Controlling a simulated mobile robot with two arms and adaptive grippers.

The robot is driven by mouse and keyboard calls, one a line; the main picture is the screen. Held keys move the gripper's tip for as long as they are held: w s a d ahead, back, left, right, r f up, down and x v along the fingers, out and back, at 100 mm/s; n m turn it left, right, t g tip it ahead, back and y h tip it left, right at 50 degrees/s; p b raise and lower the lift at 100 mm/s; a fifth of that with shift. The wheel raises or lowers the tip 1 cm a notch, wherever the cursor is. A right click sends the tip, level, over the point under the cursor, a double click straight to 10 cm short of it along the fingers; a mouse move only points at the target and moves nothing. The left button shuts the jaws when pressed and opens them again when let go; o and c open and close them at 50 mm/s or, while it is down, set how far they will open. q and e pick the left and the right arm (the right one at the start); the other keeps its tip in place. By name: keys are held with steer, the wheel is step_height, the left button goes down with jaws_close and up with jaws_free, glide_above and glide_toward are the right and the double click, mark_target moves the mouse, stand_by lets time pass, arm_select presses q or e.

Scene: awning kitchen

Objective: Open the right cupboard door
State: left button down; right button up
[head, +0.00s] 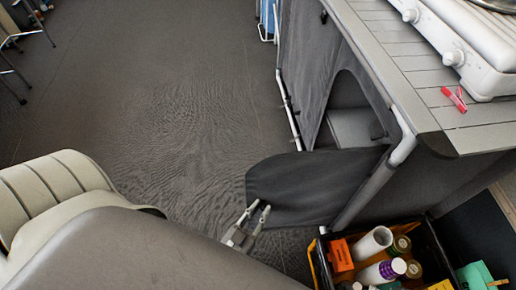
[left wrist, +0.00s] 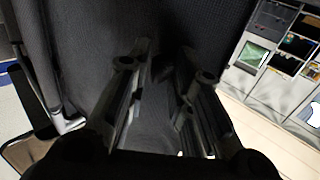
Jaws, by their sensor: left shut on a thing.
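The right cupboard door (head: 308,186) is a dark grey fabric flap. In the head view it stands swung out from the cupboard frame, and the arched opening (head: 348,98) behind it shows a pale shelf inside. My left gripper (head: 260,209) is at the door's lower outer edge, shut on it. In the left wrist view the two dark fingers (left wrist: 163,65) have the dark door fabric (left wrist: 165,115) between and behind them. The exact grip on the edge is hard to make out. My right gripper is not in view.
A crate (head: 428,235) with bottles and cartons stands on the floor right of the door, near the frame's corner post (head: 362,195). The slatted countertop (head: 412,65) carries a white stove (head: 470,45) and a red clip (head: 454,99).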

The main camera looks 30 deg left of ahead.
arm_select(q)
steer(key=shift+w+d+h, duration=0.25)
steer(key=shift+d+h, duration=0.05)
steer(key=shift+d, duration=0.55)
steer(key=c, duration=1.6)
jaws_free()
steer(key=shift+c, duration=0.2)
steer(key=shift+o, duration=0.6)
steer(key=shift+w+d, duration=0.1)
steer(key=shift+d, duration=0.05)
steer(key=s+a, duration=0.1)
steer(key=s, duration=1.1)
steer(key=shift+s+a, duration=0.2)
